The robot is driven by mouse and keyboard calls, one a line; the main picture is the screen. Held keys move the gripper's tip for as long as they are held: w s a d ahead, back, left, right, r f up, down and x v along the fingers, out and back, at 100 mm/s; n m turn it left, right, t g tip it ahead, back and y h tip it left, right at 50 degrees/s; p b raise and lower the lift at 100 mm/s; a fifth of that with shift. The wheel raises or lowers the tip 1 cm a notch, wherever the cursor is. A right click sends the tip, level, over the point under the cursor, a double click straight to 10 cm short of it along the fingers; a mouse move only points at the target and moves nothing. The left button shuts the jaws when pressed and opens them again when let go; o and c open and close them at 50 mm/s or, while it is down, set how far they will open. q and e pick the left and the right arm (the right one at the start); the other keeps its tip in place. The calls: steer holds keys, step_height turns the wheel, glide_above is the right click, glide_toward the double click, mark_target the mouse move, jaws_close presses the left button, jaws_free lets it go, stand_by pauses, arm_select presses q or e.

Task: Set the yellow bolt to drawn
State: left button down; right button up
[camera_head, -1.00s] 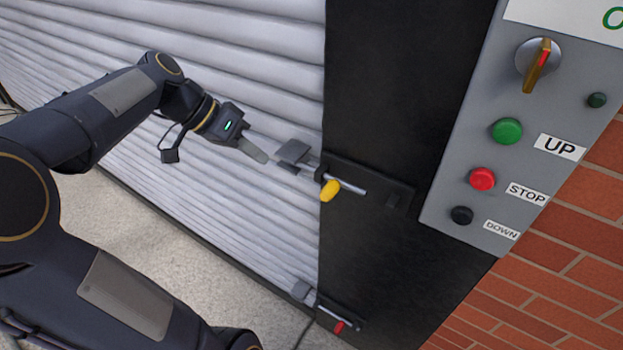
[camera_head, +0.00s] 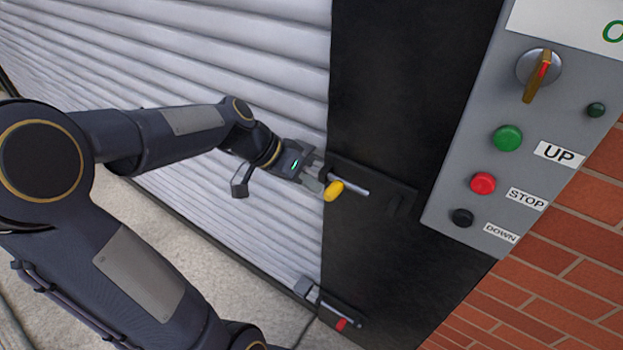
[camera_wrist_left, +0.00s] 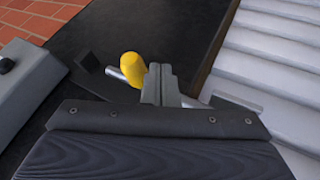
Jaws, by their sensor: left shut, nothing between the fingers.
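The yellow bolt's knob (camera_head: 333,191) sticks out from a grey metal rod (camera_head: 353,188) on the dark door post. In the left wrist view the yellow knob (camera_wrist_left: 131,66) stands just left of the fingertips, with the rod (camera_wrist_left: 116,74) beside it. My left gripper (camera_head: 318,183) is shut and empty, with its fingertips right by the knob on its left side. The left wrist view shows the closed fingers (camera_wrist_left: 161,84) in front of the rod; I cannot tell if they touch the knob. My right gripper is not in view.
A second bolt with a red knob (camera_head: 341,324) sits lower on the post. A grey control panel (camera_head: 466,150) with a rotary switch and buttons is to the right, on a brick wall. The ribbed shutter (camera_head: 230,50) fills the left.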

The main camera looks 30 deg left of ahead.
arm_select(q)
steer(key=shift+d, duration=0.3)
steer(key=d, duration=0.8)
steer(key=shift+s+b, duration=0.3)
steer(key=shift+b, duration=0.15)
